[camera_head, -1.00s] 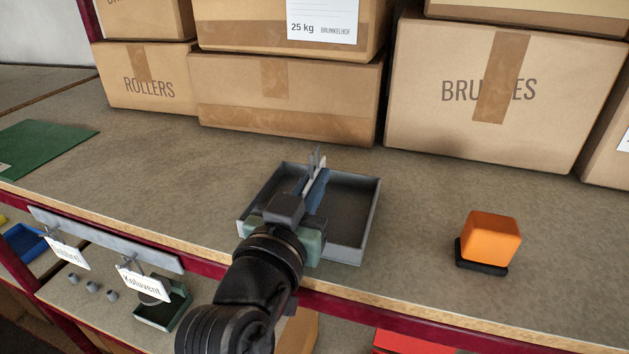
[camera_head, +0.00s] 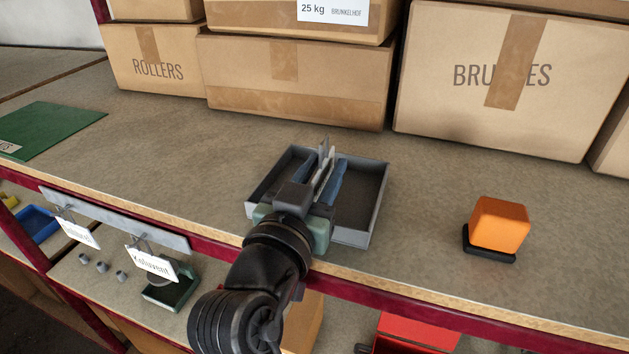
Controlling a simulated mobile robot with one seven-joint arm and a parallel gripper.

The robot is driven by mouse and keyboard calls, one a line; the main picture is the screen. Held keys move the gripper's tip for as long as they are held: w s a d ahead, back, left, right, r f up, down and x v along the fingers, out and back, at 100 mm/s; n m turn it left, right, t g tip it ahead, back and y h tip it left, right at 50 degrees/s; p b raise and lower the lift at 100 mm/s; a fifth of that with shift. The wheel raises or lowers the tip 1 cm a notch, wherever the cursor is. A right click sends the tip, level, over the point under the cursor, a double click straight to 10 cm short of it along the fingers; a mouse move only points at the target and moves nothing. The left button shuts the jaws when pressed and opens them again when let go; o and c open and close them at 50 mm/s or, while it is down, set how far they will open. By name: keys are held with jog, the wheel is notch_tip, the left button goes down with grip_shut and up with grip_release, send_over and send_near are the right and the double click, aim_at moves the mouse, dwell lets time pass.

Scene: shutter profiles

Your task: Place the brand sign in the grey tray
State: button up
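The grey tray (camera_head: 379,205) sits on the upper shelf near its front edge. My gripper (camera_head: 323,170) reaches over the tray from the front, pointing down into it. Its two blue-grey fingers are spread apart. Between them is a thin white and grey piece, seen nearly edge-on, which looks like the brand sign (camera_head: 322,164). It stands roughly upright within the tray's outline. Its face cannot be read, and its lower part and any contact with the tray floor are hidden by my gripper.
An orange block on a black base (camera_head: 499,226) stands to the right. Cardboard boxes (camera_head: 295,80) line the back. A green mat (camera_head: 50,130) lies at left. Below, a rail (camera_head: 110,217) carries hanging white signs (camera_head: 152,264). Shelf between tray and orange block is clear.

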jog(key=shift+s+a, duration=0.15)
jog(key=shift+s, duration=0.1)
jog(key=b+v, duration=0.4)
jog(key=v, duration=0.7)
jog(key=s+d+r+n+t+y, duration=0.1)
jog(key=r+t+y, duration=0.1)
jog(key=r, duration=0.6)
jog(key=s+d+r+n+t+y, duration=0.1)
jog(key=r+t, duration=0.3)
jog(key=r, duration=0.5)
jog(key=s+d+r+n+t+y, duration=0.1)
jog(key=r+t, duration=0.3)
jog(key=r, duration=0.5)
jog(key=shift+s+d+n+y, duration=0.3)
jog(key=shift+s+d+y, duration=0.1)
jog(key=shift+y, duration=0.4)
